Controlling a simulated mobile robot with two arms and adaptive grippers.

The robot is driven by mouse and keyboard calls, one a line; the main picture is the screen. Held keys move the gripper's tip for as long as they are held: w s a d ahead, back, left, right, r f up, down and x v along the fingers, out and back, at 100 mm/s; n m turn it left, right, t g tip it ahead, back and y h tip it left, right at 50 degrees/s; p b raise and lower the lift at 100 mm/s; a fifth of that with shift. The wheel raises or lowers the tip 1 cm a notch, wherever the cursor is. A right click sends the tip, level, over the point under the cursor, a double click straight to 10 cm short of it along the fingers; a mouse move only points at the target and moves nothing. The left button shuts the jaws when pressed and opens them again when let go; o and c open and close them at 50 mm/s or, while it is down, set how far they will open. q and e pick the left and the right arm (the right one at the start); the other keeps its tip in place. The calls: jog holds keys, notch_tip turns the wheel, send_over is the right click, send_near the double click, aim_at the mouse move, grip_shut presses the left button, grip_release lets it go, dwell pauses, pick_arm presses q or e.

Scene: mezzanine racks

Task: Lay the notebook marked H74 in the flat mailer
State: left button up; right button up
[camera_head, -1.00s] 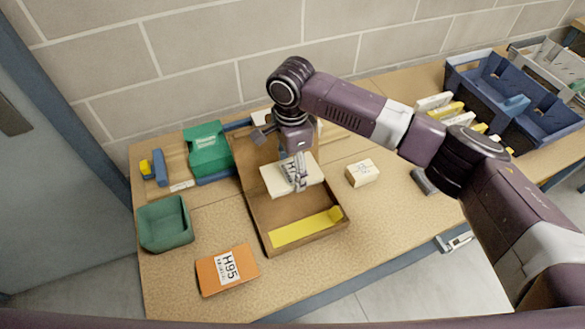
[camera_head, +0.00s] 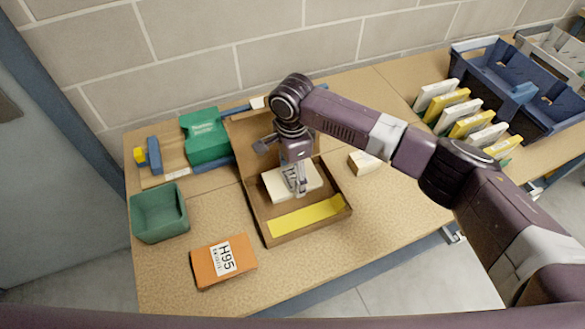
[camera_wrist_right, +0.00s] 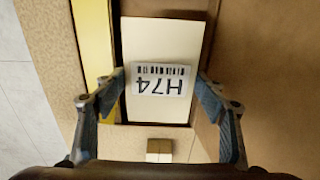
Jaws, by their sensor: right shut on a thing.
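The cream notebook marked H74 (camera_head: 273,187) is inside the walls of the brown flat mailer (camera_head: 257,215), toward its back. Its H74 label and barcode show upside down in the right wrist view (camera_wrist_right: 160,45). My right gripper (camera_head: 297,189) points down over the notebook and is shut on it, a finger at each side edge in the wrist view (camera_wrist_right: 161,88). Whether the notebook touches the mailer floor I cannot tell. A yellow strip (camera_head: 306,216) lies along the mailer's front part. My left gripper is out of view.
An orange H95 notebook (camera_head: 222,262) lies front left, below a green bin (camera_head: 159,212). A green box (camera_head: 205,136) stands behind the mailer's left. A small cream block (camera_head: 363,163) sits right of the mailer. Upright white and yellow books (camera_head: 447,107) and blue crates (camera_head: 490,70) stand at right.

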jog(key=shift+f+b, duration=0.65)
jog(key=shift+f, duration=1.85)
jog(key=o, duration=1.3)
